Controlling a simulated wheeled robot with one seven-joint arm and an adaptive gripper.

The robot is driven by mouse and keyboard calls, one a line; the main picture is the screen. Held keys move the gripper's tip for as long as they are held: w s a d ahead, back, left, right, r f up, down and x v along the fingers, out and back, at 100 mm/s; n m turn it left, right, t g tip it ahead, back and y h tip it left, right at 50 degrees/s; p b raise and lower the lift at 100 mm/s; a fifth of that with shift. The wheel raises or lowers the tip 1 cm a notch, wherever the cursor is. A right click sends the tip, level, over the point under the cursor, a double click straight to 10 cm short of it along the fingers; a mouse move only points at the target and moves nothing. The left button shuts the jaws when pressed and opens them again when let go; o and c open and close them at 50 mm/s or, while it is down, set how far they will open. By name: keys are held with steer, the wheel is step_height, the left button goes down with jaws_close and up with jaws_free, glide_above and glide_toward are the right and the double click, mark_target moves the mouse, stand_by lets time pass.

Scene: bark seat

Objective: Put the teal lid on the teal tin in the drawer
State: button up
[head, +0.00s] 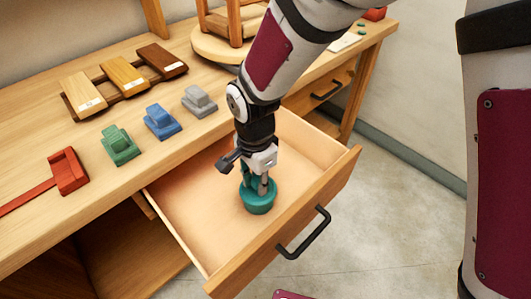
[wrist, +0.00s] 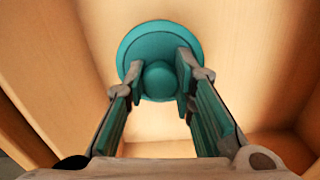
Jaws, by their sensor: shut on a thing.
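The teal lid (wrist: 144,42) is a round disc with a rounded knob, seen from above in the wrist view. My gripper (wrist: 159,78) has its two fingers closed on either side of that knob. In the head view my gripper (head: 260,184) points down into the open drawer (head: 190,215). The lid (head: 249,195) is at the top of the teal tin (head: 259,210), which stands inside the drawer. The lid hides the tin in the wrist view. I cannot tell whether the lid is fully seated or slightly above the rim.
The drawer front with its black handle (head: 304,233) is pulled out from the wooden bench (head: 150,145). Red, green (head: 120,146), blue (head: 162,122) and grey (head: 199,101) blocks stand on the bench. The drawer floor around the tin is clear.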

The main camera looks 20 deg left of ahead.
steer(key=shift+f, duration=0.25)
steer(key=o, duration=1.1)
steer(key=shift+o, duration=0.2)
steer(key=shift+o, duration=1.4)
steer(key=shift+r+p, duration=2.7)
steer(key=shift+r, duration=0.8)
steer(key=shift+r, duration=0.1)
